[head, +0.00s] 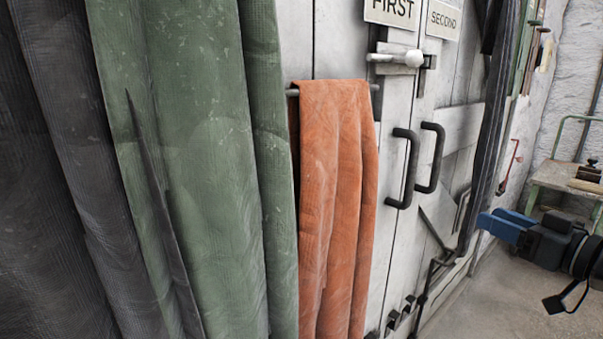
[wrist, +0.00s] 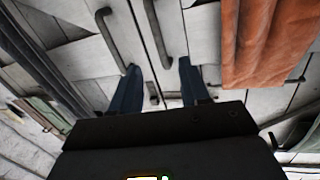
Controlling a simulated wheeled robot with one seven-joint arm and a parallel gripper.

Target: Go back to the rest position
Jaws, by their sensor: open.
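My gripper (head: 500,222) is at the right of the head view, with its blue fingers pointing left toward the white double doors (head: 391,262). In the wrist view its two blue fingers (wrist: 158,70) stand apart with nothing between them. The doors and their two black handles (wrist: 166,30) lie beyond the fingers there. The gap between fingers and doors is hard to judge. The two black handles also show in the head view (head: 405,168), left of the gripper.
A latch with a white knob (head: 413,58) sits high on the doors, under FIRST and SECOND signs. An orange cloth (head: 336,200) hangs on a rail. Green (head: 210,150) and dark drapes fill the left. A workbench (head: 566,178) stands at the right. Some grey floor is clear.

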